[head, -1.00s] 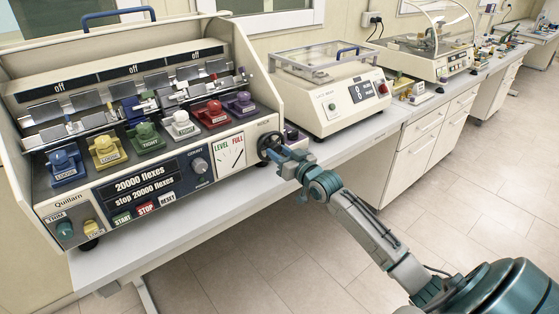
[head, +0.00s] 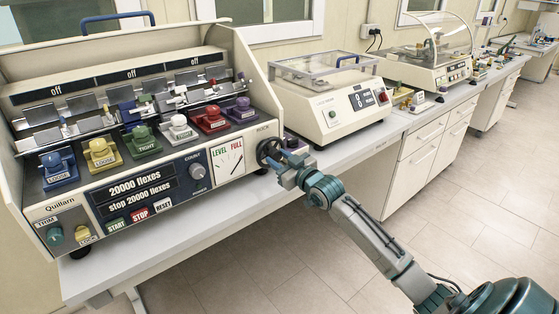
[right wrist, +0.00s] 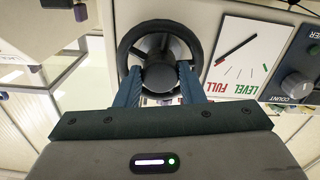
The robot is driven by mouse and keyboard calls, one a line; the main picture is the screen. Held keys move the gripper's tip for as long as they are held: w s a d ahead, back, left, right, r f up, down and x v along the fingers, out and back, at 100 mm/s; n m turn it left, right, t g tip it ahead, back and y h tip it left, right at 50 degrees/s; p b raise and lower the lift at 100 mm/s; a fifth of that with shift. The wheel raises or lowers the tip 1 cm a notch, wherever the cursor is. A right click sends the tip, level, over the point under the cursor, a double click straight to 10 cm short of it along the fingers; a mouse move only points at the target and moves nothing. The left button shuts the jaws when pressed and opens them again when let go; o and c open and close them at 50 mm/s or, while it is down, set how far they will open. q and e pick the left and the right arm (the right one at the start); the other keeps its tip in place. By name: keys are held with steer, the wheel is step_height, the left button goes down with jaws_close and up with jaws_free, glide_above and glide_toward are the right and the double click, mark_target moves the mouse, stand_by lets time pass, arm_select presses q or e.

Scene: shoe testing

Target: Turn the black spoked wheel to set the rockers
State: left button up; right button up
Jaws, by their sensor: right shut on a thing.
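The black spoked wheel (head: 268,150) sits at the right end of the cream flexing machine (head: 45,190), under a "ROCK" label. My right gripper (head: 279,161) is shut on it. In the right wrist view the wheel (right wrist: 163,28) shows upside down, with the blue fingers (right wrist: 160,84) on both sides of its dark hub, inside the rim. Beside the wheel is a white dial (head: 229,158) marked LEVEL and FULL, with a black needle; it also shows in the right wrist view (right wrist: 235,60). Metal plates (head: 130,112) run along the machine's bay. My left gripper is not in view.
Coloured clamps labelled LOOSE or TIGHT line the machine, such as the yellow one (head: 101,153). A COUNT knob (head: 197,171) is left of the dial. Another cream device (head: 325,105) stands close right of the wheel. The floor in front is clear.

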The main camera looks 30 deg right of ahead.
steer(key=o, duration=1)
steer(key=shift+s+d, duration=0.15)
steer(key=shift+s, duration=1.65)
steer(key=shift+s+d, duration=0.15)
steer(key=shift+s, duration=1.7)
steer(key=shift+s+d, duration=0.15)
steer(key=shift+s, duration=1.65)
